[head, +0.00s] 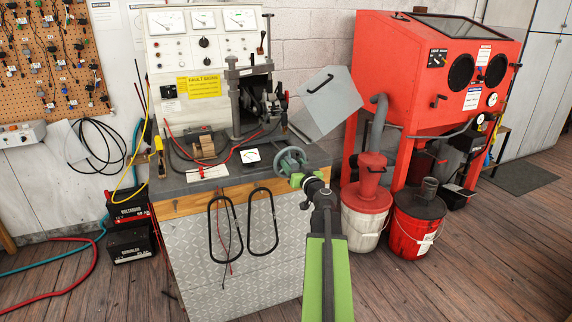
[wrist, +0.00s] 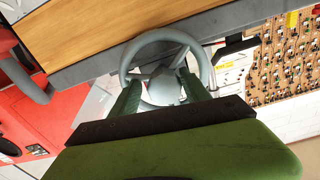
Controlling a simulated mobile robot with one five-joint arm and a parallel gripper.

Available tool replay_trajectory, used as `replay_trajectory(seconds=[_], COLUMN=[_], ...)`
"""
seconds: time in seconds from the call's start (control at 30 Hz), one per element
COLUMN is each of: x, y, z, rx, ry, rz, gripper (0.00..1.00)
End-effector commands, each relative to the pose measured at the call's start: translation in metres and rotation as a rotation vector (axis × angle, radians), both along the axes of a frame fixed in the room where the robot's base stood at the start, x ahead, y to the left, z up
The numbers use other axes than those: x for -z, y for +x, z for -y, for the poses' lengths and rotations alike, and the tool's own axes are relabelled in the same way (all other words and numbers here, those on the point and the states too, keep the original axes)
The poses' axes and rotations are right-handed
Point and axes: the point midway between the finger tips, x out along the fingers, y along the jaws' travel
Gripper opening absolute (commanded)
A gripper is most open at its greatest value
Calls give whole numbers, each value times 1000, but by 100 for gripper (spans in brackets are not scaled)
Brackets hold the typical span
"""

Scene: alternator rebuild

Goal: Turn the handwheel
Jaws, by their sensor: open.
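The grey-green handwheel (head: 286,155) is at the front right of the grey test bench in the head view. In the wrist view its round rim (wrist: 163,36), spokes and hub show just ahead of my gripper (wrist: 160,82). My gripper, also in the head view (head: 298,179), is open. Its two green fingers are spread, one on each side of the hub, and their tips overlap the wheel in the picture. I cannot tell whether they touch it. The near part of the rim is partly hidden by the fingers.
The bench (head: 240,172) has a wooden front edge and black cable loops (head: 262,222) hanging before it. A small meter (head: 250,156) lies left of the wheel. A white bucket (head: 362,225), a red bucket (head: 411,235) and a red blast cabinet (head: 415,95) stand to the right.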

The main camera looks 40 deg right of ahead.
Motion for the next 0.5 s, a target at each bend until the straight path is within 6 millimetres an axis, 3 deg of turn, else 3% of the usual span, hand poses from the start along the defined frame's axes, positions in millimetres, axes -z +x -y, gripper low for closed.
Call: replay_trajectory(seconds=[0.13, 0.5], x=[0, 0], y=[4, 10], z=[-5, -12], rx=[-6, -15], ry=[0, 0], rz=[0, 0], gripper=[59, 8])
